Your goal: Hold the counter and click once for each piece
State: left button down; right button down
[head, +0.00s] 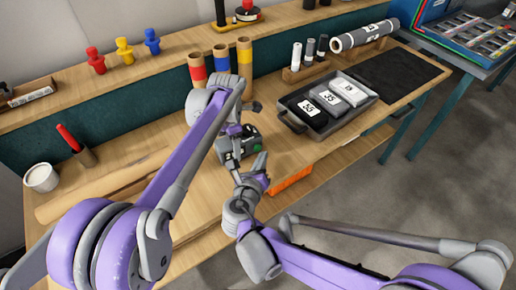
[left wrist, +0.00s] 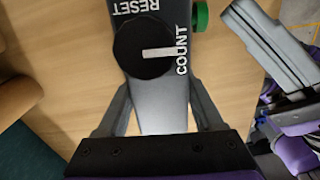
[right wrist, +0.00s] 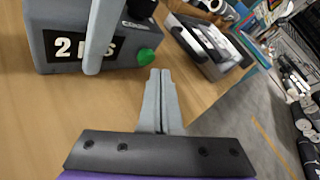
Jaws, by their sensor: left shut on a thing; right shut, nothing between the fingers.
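The counter (head: 238,148) is a dark grey box on the table, with a knob and the words RESET and COUNT on its top (left wrist: 160,95). Its front display (right wrist: 72,46) shows a 2 and letters partly hidden by a grey finger of my left gripper. A green button (right wrist: 145,56) sticks out of its side. My left gripper (head: 234,131) is shut on the counter from above. My right gripper (head: 262,162) is shut and empty beside the counter, its fingertips a little apart from the green button. A dark tray (head: 322,132) holds grey labelled pieces (head: 330,97).
Three coloured tubes (head: 221,62) stand behind the counter. A large grey roll (head: 365,36) and several small ones lie or stand at the back right, near a black mat (head: 395,75). An orange item (head: 291,181) is at the front edge. A white cup (head: 41,178) stands at left.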

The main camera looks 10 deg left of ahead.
dwell(0.4)
jog(key=shift+w+a, duration=0.2)
jog(key=shift+w, duration=0.15)
jog(key=shift+w+a, duration=0.3)
jog(key=shift+w, duration=0.1)
dwell(0.8)
jog(key=shift+s, duration=0.1)
jog(key=shift+s+d, duration=0.5)
jog(key=shift+s, duration=0.15)
jog(key=shift+s+d, duration=0.75)
jog(key=shift+s, duration=0.3)
jog(key=shift+s+d, duration=0.7)
jog(key=shift+s, duration=0.35)
